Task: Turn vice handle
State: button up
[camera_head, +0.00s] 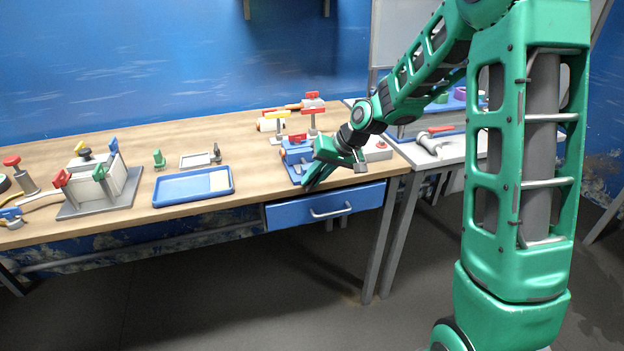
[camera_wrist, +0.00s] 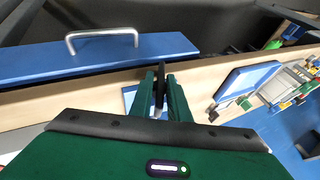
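The blue vice (camera_head: 294,153) stands near the front edge of the wooden bench, just left of my gripper. In the wrist view a piece of its blue body (camera_wrist: 129,97) shows beside the left finger. In the wrist view a dark upright bar, likely the vice handle (camera_wrist: 160,82), stands between the two green fingers of my gripper (camera_wrist: 162,92). The fingers are close on both sides of it; whether they press on it cannot be told. My gripper hides part of the vice.
A blue drawer (camera_head: 290,213) with a metal handle (camera_head: 330,212) is below the bench edge. A blue tray (camera_head: 172,191) lies left of the vice. Yellow and red clamps (camera_head: 313,110) stand behind it. A grey box with a red button (camera_head: 377,148) is to the right.

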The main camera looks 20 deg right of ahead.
grip_shut()
jog(key=h, duration=0.3)
jog(key=shift+a+n+h, duration=0.25)
jog(key=shift+n+h, duration=0.05)
jog(key=shift+n, duration=0.1)
jog(key=n+h, duration=0.1)
jog(key=h, duration=0.4)
jog(key=shift+a, duration=0.15)
jog(key=n+h, duration=0.1)
jog(key=h, duration=0.3)
jog(key=shift+f, duration=0.1)
jog(key=shift+n+t+h, duration=0.5)
jog(key=shift+n+h, duration=0.1)
jog(key=shift+h, duration=1.7)
